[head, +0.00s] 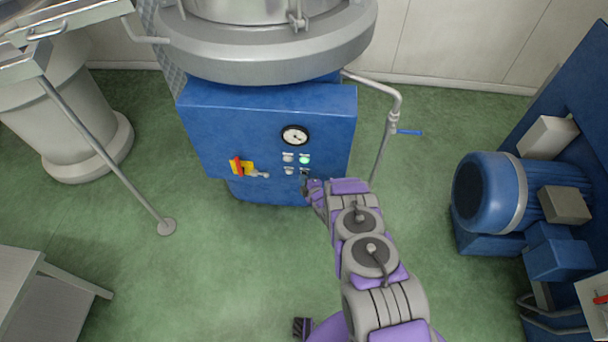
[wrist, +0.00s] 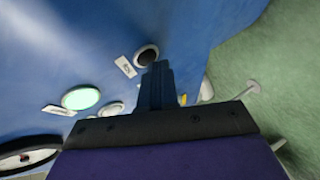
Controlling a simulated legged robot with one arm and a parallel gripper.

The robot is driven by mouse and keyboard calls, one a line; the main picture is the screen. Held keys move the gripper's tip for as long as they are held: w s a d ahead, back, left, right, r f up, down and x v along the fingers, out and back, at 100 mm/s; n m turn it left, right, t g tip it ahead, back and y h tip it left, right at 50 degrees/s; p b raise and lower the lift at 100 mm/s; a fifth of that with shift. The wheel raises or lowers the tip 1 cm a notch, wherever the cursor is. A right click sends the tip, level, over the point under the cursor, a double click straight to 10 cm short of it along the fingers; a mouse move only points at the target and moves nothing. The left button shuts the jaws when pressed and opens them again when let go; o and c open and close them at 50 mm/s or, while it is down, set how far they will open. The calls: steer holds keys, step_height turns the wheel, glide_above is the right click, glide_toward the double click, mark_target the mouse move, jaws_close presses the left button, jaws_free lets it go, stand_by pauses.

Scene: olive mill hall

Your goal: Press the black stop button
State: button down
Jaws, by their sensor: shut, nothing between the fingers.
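The black stop button (wrist: 146,57) is round with a pale rim and sits on the blue panel (head: 225,125). A small white label (wrist: 125,66) is beside it in the wrist view. My gripper (wrist: 158,70) is shut and empty. Its tip overlaps the button's lower edge in the wrist view; I cannot tell if they touch. In the head view my gripper (head: 307,180) is at the panel's lower right, and its tip largely hides the button. A lit green button (head: 305,160) is just above it and also shows in the wrist view (wrist: 80,98).
A red and yellow switch (head: 240,167) is farther left. A pipe with a blue lever (head: 408,132) stands right of the panel. A blue motor (head: 490,193) is far right.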

stand_by(0.5)
steer(key=shift+s+r+p, duration=0.1)
steer(key=shift+s+p, duration=0.55)
steer(key=shift+p, duration=0.2)
steer(key=s+p, duration=0.2)
steer(key=s, duration=0.3)
steer(key=shift+a, duration=0.1)
stand_by(0.7)
